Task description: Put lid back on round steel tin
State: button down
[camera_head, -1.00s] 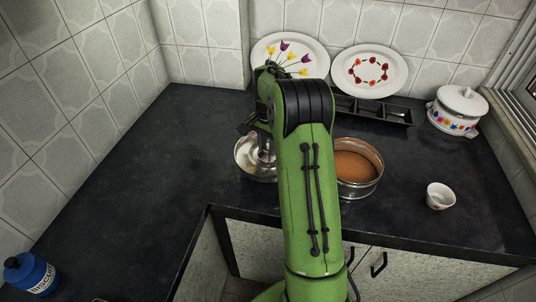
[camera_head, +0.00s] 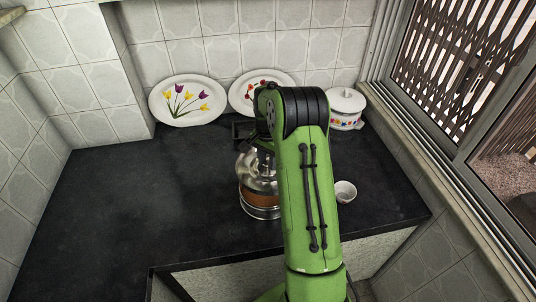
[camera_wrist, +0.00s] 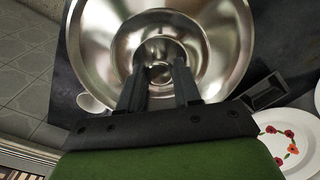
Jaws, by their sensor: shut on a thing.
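The round steel tin (camera_head: 262,213) stands on the dark counter, partly hidden by my arm, with brown contents showing below the lid. The shiny steel lid (camera_head: 256,183) is above the tin, its near edge short of the tin's near rim, so it looks raised. My gripper (camera_wrist: 160,72) is shut on the lid's knob; the lid (camera_wrist: 225,40) fills the upper wrist view and hides the tin there. In the head view the fingertips are mostly hidden behind my arm.
A small white bowl (camera_head: 345,191) stands right of my arm. A lidded white pot (camera_head: 345,121), a tulip plate (camera_head: 187,100) and a red-flower plate (camera_head: 250,97) are along the back, with a dark tray (camera_head: 240,130). The counter's left (camera_head: 140,190) is clear.

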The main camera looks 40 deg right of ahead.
aim_at(266, 168)
jog(key=shift+w+a+f+b, duration=0.1)
jog(key=shift+a+f+b, duration=0.2)
jog(key=shift+f+b, duration=0.35)
jog(key=shift+d+f+b, duration=0.1)
jog(key=shift+f+b, duration=1.6)
jog(key=shift+f, duration=1)
jog(key=shift+f, duration=0.1)
jog(key=shift+c, duration=1.1)
grip_release()
jog(key=shift+r+p, duration=2.5)
jog(key=shift+r, duration=1.1)
